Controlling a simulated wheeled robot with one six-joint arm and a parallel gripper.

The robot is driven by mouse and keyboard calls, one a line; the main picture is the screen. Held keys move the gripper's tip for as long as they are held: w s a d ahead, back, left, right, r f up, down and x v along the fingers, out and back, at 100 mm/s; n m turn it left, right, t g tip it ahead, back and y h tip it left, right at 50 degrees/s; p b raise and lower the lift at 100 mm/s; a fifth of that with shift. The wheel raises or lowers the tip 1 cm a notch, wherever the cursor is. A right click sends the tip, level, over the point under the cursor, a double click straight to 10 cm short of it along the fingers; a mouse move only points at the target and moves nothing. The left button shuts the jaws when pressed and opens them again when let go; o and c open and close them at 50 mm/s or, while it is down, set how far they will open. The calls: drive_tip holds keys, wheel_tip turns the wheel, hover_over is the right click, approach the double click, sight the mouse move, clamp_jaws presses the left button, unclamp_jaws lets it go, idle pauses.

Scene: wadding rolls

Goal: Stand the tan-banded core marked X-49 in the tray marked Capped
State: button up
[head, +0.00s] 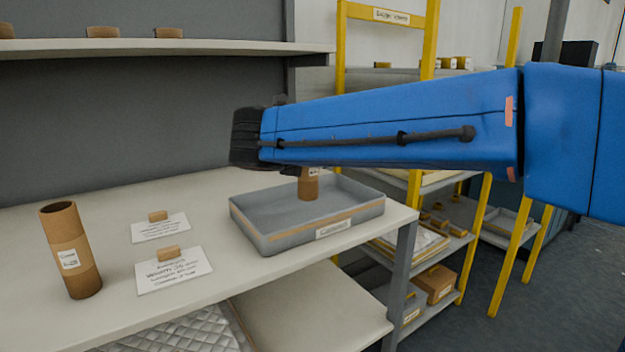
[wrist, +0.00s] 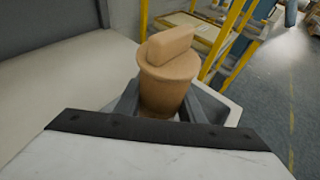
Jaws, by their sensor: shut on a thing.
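A tan cardboard core (head: 309,186) is partly hidden behind my blue arm in the head view. Its lower part and a bit of white label show over the tray; I cannot read the label or tell if its base touches the floor. In the wrist view the core (wrist: 162,98) has a tan cap (wrist: 168,58) with a raised block handle on top. My gripper (wrist: 163,108) is shut on it, a finger on each side. The grey tray (head: 270,244) has a front label that seems to read Capped.
A second, open-topped tan core (head: 67,240) with a white label stands at the table's left. Two written cards (head: 160,228) (head: 174,270) with small tan blocks lie between it and the tray. A yellow-framed rack (head: 428,40) stands behind to the right.

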drive_tip(key=shift+f, duration=2.05)
drive_tip(key=shift+f, duration=0.1)
drive_tip(key=o, duration=1)
drive_tip(key=shift+o, duration=0.2)
drive_tip(key=shift+s+a+r, duration=0.1)
drive_tip(key=shift+s+r, duration=0.15)
drive_tip(key=v, duration=1.1)
drive_tip(key=shift+s, duration=0.2)
drive_tip(key=shift+a+r, duration=0.1)
